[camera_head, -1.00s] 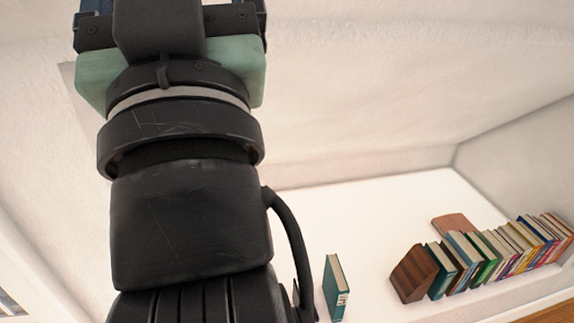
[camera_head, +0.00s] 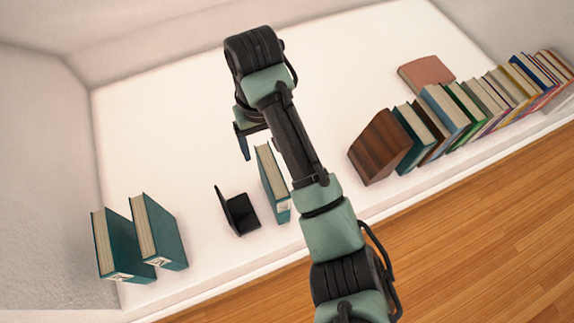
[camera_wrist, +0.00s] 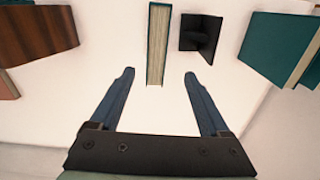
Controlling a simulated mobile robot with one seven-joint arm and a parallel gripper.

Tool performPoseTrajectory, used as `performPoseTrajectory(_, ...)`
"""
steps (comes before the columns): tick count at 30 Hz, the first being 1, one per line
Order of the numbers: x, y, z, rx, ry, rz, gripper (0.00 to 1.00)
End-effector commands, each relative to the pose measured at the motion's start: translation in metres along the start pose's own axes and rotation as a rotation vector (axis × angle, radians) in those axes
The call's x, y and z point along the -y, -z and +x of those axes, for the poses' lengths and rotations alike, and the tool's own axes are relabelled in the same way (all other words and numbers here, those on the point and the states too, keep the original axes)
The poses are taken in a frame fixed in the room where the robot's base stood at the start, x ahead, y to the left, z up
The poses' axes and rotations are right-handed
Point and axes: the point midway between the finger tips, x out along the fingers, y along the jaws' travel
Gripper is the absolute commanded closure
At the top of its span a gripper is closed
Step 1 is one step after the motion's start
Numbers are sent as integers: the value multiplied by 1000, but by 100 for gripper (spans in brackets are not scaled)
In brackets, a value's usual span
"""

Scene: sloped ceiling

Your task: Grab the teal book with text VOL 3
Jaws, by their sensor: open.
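A teal book (camera_head: 271,184) stands upright by itself on the white ledge in the head view, with a pale label low on its spine. The label's text is too small to read, so I cannot confirm VOL 3. In the wrist view the same book (camera_wrist: 158,45) shows its page edges, centred ahead of my gripper (camera_wrist: 158,75). My gripper is open and empty; the book's near end appears between the blue fingertips, but the depth gap is unclear. In the head view my gripper (camera_head: 244,143) is behind the book, partly hidden by my arm.
A black bookend (camera_head: 239,213) stands left of the book. Two more teal books, one (camera_head: 112,245) and another (camera_head: 158,232), lean at far left. A brown wooden bookend (camera_head: 379,147) and a row of books (camera_head: 470,108) stand right.

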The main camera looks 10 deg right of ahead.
Motion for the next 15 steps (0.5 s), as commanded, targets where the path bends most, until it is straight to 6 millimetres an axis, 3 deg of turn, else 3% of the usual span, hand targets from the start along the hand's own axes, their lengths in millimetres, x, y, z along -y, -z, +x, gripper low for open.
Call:
performPoseTrajectory(9,-1,-4,57,16,0,1,20)
performPoseTrajectory(15,-1,-4,76,13,0,0,20)
